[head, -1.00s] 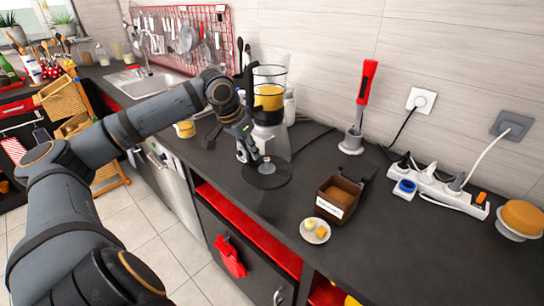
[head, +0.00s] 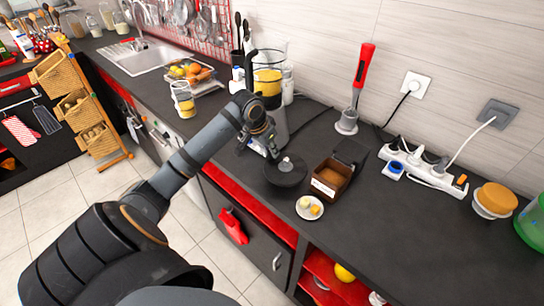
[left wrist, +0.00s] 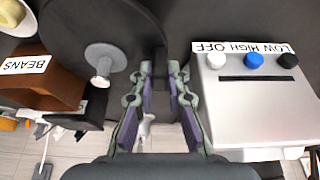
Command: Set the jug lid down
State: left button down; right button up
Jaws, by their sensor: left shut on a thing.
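The jug lid (head: 290,177) is a dark round disc with a pale knob. In the head view it is low over the black counter, between the blender and the beans box; I cannot tell whether it touches the counter. The blender jug (head: 268,82) stands behind the gripper, partly hidden by my arm. My right gripper is not in view.
The brown beans box (head: 325,181) is close right of the lid, with a small plate of food (head: 301,212) in front. The blender base (left wrist: 258,115) is right of my fingers. A red hand blender (head: 362,75) and power strip (head: 425,172) stand further right. Counter between them is clear.

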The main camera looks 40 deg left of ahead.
aim_at(272, 158)
pick_arm(q)
jog(key=f, duration=0.1)
jog(key=f+p, duration=0.1)
jog(key=shift+w+d+f, duration=0.15)
jog(key=shift+d+f, duration=0.1)
jog(key=shift+f, duration=0.1)
jog(key=shift+a+f, duration=0.1)
jog(key=shift+f, duration=0.25)
jog(key=c, duration=1.3)
grip_release()
jog(key=shift+c, duration=0.2)
jog(key=v, duration=1.2)
jog(key=shift+b, duration=0.3)
